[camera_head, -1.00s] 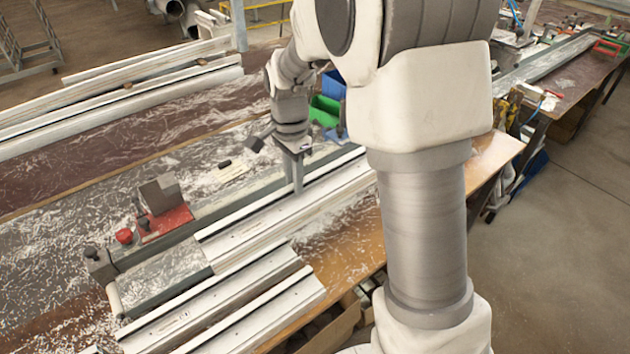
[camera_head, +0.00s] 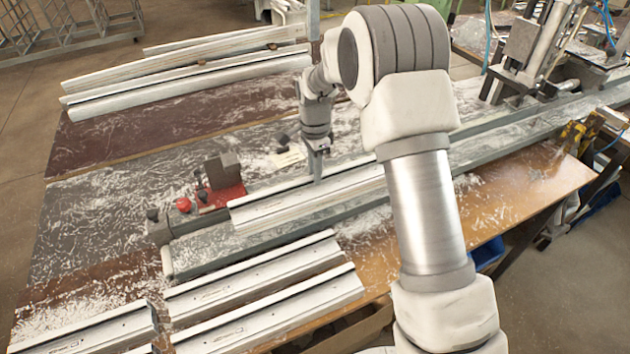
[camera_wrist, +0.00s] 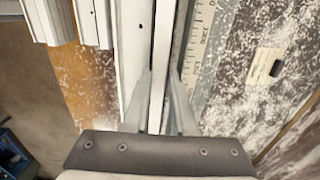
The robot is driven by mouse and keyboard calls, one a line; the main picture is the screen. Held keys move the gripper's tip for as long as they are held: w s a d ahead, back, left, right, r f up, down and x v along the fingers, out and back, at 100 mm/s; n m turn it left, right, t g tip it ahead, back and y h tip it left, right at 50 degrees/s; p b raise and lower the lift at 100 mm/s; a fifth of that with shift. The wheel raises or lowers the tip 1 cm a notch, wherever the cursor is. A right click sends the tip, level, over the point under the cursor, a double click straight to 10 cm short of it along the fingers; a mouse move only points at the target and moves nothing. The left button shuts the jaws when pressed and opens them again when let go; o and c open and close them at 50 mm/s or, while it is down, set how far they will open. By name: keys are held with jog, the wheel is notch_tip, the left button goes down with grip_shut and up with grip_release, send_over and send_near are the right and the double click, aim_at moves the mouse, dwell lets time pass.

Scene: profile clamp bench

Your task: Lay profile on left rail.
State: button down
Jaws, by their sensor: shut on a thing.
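My gripper (camera_head: 317,178) points down and is shut on a long white profile (camera_head: 265,209). In the wrist view the fingers (camera_wrist: 162,110) close around an upright lip of the profile (camera_wrist: 133,60). The profile lies lengthwise over the grey rail (camera_head: 205,248), its left end beside the red clamp block (camera_head: 228,195). I cannot tell whether its underside touches the rail. My arm hides its right end in the head view. A scale strip (camera_wrist: 197,50) runs to the right of the profile in the wrist view.
Several loose white profiles (camera_head: 258,272) lie at the front of the bench, and more (camera_head: 190,85) are stacked at the back. A machine head (camera_head: 525,45) stands at the back right. White shavings cover the bench top. A small label card (camera_head: 287,158) lies behind the rail.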

jog(key=shift+f+p, duration=0.3)
jog(key=shift+f, duration=1.55)
jog(key=shift+f, duration=0.2)
jog(key=c, duration=0.7)
grip_release()
jog(key=shift+r, duration=0.1)
